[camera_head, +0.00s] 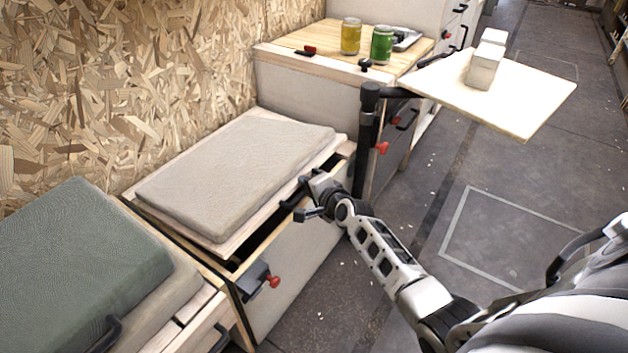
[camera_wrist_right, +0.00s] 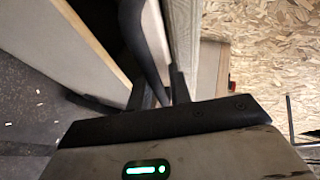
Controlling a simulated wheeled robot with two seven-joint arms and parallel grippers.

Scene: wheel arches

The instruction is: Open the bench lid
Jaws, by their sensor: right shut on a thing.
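The bench lid (camera_head: 217,243) is a pale wooden board with a light grey cushion (camera_head: 235,170) on top. It sits slightly raised and tilted, with a dark gap between its front edge and the white bench box (camera_head: 290,275). My right gripper (camera_head: 300,197) is at the lid's front edge, towards its far end. It is shut on a dark curved handle, which runs between the fingers in the right wrist view (camera_wrist_right: 158,88). The exact contact is small and partly hidden. My left gripper is not in view.
A green cushion (camera_head: 75,265) lies on a nearer bench at left. A black post carries a pale tabletop (camera_head: 490,95) with a white block (camera_head: 486,60) right of the bench. A cabinet with yellow (camera_head: 351,36) and green cans (camera_head: 382,44) stands behind. The chipboard wall (camera_head: 150,70) is close.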

